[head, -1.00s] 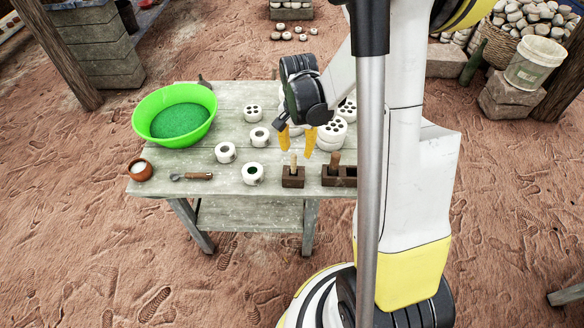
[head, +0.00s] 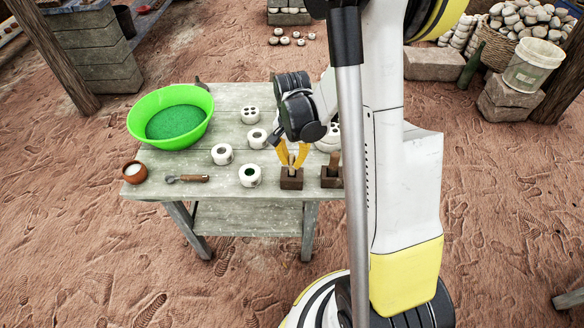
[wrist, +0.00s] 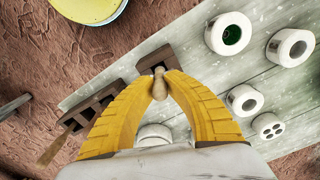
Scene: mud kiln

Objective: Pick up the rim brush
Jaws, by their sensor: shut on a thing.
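The rim brush (wrist: 159,90) shows as a pale wooden handle standing in a small dark block (head: 291,182) at the table's front. My gripper (head: 291,162) points down over this block, its yellow fingers shut on the handle. In the wrist view my gripper (wrist: 164,80) has a finger on each side of the handle, and the dark block (wrist: 156,58) lies just beyond the fingertips. The brush's lower end is hidden in the block.
A second dark block (head: 331,182) holding a brown-handled tool stands close to the right. Several white pieces (head: 250,177), a hooked tool (head: 187,179), a small brown pot (head: 133,172) and a green basin (head: 171,116) stand on the table (head: 215,255).

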